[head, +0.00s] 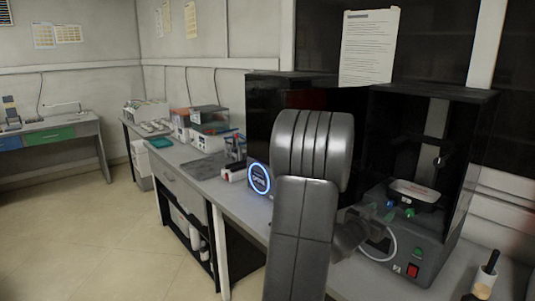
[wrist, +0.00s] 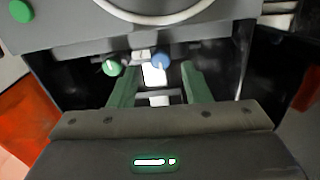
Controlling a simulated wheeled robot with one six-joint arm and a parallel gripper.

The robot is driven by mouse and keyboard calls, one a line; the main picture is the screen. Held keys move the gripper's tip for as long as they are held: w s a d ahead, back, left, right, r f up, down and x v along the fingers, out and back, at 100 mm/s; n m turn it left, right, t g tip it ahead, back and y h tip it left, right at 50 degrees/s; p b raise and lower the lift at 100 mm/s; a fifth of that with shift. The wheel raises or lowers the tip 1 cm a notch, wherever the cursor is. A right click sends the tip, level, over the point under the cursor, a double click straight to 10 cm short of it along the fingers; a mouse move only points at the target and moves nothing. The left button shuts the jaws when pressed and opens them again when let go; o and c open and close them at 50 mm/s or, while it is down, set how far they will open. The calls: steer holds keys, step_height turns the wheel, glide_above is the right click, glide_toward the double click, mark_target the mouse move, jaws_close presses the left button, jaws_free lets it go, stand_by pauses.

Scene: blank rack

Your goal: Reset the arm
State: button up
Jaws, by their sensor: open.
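My arm rises in the middle of the head view and bends over toward the black open-fronted machine (head: 480,150) on the right. My gripper (wrist: 158,76) shows in the wrist view with its two green fingers spread apart and nothing held between them. Beyond the fingers are a green knob (wrist: 113,67), a blue knob (wrist: 160,62) and a bright white patch. In the head view the gripper is low in front of the machine, partly hidden by my arm. I cannot tell whether the fingers touch anything.
A black tray with a white top (head: 414,192) sits inside the machine. A white cable loops across its grey base near a red switch (head: 413,271). A lit blue ring sign (head: 259,178) and boxed equipment stand along the bench. The floor (head: 100,240) at left is clear.

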mark_target(387, 204)
steer(key=v, duration=1.1)
steer(key=x, duration=1.4)
steer(key=shift+w+d+p, duration=0.15)
steer(key=shift+d+p, duration=0.05)
steer(key=shift+p, duration=0.15)
steer(key=shift+w+d+f+m+b, duration=0.1)
steer(key=shift+w+f+m+b, duration=0.1)
steer(key=shift+m+b, duration=0.2)
steer(key=shift+s+r+m+b, duration=0.15)
steer(key=shift+m+b, duration=0.2)
steer(key=shift+m, duration=0.55)
steer(key=m+b, duration=0.1)
steer(key=m, duration=0.1)
steer(key=shift+m, duration=0.4)
steer(key=m+b, duration=0.2)
steer(key=m, duration=0.3)
steer(key=m+b, duration=0.1)
steer(key=m, duration=0.3)
steer(key=shift+r+m, duration=0.1)
steer(key=shift+m, duration=0.3)
steer(key=m, duration=0.5)
steer(key=shift+r+b, duration=0.15)
steer(key=shift+b, duration=0.25)
